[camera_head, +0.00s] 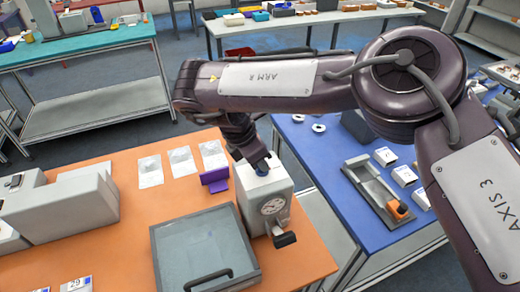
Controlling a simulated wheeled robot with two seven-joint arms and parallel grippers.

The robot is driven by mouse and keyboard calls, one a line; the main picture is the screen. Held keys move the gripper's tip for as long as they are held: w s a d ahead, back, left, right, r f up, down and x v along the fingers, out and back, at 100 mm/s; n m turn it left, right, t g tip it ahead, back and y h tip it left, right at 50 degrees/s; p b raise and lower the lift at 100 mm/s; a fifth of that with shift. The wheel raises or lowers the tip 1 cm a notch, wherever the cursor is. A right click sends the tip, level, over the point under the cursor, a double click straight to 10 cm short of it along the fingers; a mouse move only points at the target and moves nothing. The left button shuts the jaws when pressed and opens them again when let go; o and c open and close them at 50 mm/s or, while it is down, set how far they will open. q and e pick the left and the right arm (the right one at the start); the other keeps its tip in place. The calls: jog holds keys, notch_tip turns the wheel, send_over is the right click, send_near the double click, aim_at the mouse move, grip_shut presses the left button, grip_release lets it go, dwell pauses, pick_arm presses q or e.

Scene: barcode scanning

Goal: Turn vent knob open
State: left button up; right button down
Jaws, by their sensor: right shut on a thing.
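A pale grey box-shaped device (275,187) with a round dial gauge (273,206) stands on the orange table. A dark handle (285,239) sticks out low on its front. A small blue knob (262,173) shows on its top face, mostly covered by the gripper. My right gripper (262,166) points down onto the knob from above and is shut on it. Its fingertips are small and partly hidden here, and I cannot tell the knob's turn angle. My left gripper is out of view.
A clear-lidded grey case (205,245) sits just left of the device. A purple stand (215,180) is behind it. A grey machine (65,205) stands at left. The blue table (345,215) at right holds a grey tray (376,195).

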jog(key=shift+w+r+m+p, duration=0.15)
jog(key=shift+m+p, duration=0.55)
jog(key=c, duration=1.5)
grip_release()
